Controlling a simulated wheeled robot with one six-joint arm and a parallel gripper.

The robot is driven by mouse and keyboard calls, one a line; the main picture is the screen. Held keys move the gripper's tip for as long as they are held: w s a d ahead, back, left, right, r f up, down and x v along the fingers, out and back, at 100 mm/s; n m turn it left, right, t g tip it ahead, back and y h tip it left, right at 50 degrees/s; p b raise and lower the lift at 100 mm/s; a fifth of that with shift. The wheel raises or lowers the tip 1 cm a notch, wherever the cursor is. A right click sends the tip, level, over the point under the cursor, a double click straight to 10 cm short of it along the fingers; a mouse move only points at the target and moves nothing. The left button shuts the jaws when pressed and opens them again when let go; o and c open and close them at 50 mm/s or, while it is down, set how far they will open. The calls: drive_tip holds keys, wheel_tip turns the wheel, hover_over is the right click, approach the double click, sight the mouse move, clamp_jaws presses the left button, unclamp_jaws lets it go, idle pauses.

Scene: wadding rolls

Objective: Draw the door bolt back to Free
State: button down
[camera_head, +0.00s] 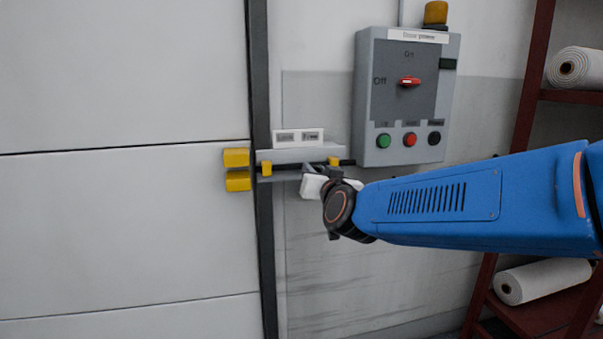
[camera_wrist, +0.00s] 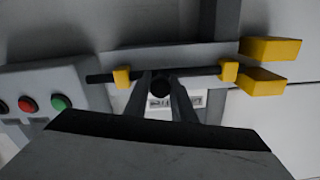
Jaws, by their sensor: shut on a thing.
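The door bolt is a dark rod (camera_wrist: 200,72) running through two yellow guides on a grey plate beside the door. Its dark knob (camera_wrist: 160,88) sits between the fingers of my gripper (camera_wrist: 163,96), which is shut on it. In the wrist view the rod's door-side end stops just past the guide near the yellow keeper blocks (camera_wrist: 270,48), with no rod visible between them. In the head view the rod's other end (camera_head: 346,162) sticks out past the right guide. My gripper (camera_head: 318,180) partly hides the bolt there.
A grey door power box (camera_head: 366,120) with a red switch and buttons hangs right of the bolt, close to the rod's end. The pale door (camera_head: 120,220) fills the left. A red rack (camera_head: 527,90) with white rolls (camera_head: 575,68) stands at the right, behind my arm.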

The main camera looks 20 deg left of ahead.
drive_tip(key=shift+w+d, duration=0.15)
drive_tip(key=shift+d, duration=0.1)
drive_tip(key=c, duration=1.5)
unclamp_jaws()
drive_tip(key=shift+d, duration=0.15)
drive_tip(key=v, duration=1.7)
drive_tip(key=shift+s, duration=0.2)
